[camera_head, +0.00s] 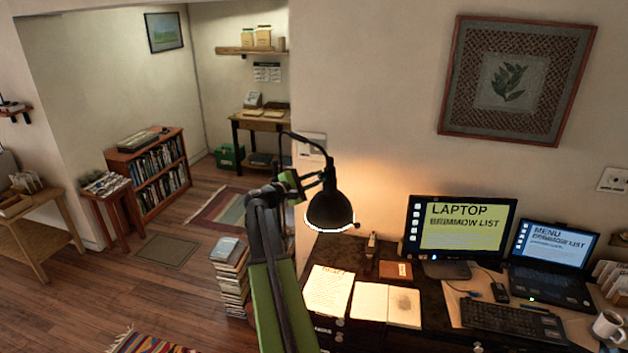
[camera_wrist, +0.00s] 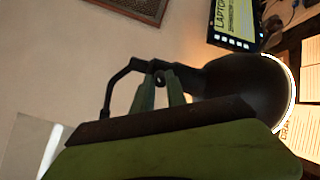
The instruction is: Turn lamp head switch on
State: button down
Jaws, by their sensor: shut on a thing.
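The black desk lamp's head (camera_head: 331,208) hangs over the left part of the desk, with a bright rim and a warm glow on the wall. It also shows in the wrist view (camera_wrist: 238,88), at right, with a lit edge. My gripper (camera_head: 318,181) is at the back left of the lamp head. In the wrist view my gripper's two green fingers (camera_wrist: 160,82) come together on a small dark knob, the lamp head switch (camera_wrist: 158,76), beside the thin bent lamp arm (camera_wrist: 112,88). The fingertips partly hide the switch.
The dark desk (camera_head: 345,247) holds papers (camera_head: 370,301), a monitor (camera_head: 460,228), a laptop (camera_head: 551,262) and a mug (camera_head: 607,325). A stack of books (camera_head: 231,280) stands on the floor left of the desk. The wooden floor further left is mostly open.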

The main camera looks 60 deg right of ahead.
jog(key=m, duration=0.4)
jog(key=shift+s+d+r, duration=0.1)
jog(key=m, duration=0.4)
jog(key=shift+m, duration=0.4)
jog(key=c, duration=1.3)
grip_release()
jog(key=shift+s+d, duration=0.1)
jog(key=shift+d, duration=0.05)
jog(key=shift+c, duration=0.2)
jog(key=v, duration=1.7)
jog(key=shift+a, duration=0.4)
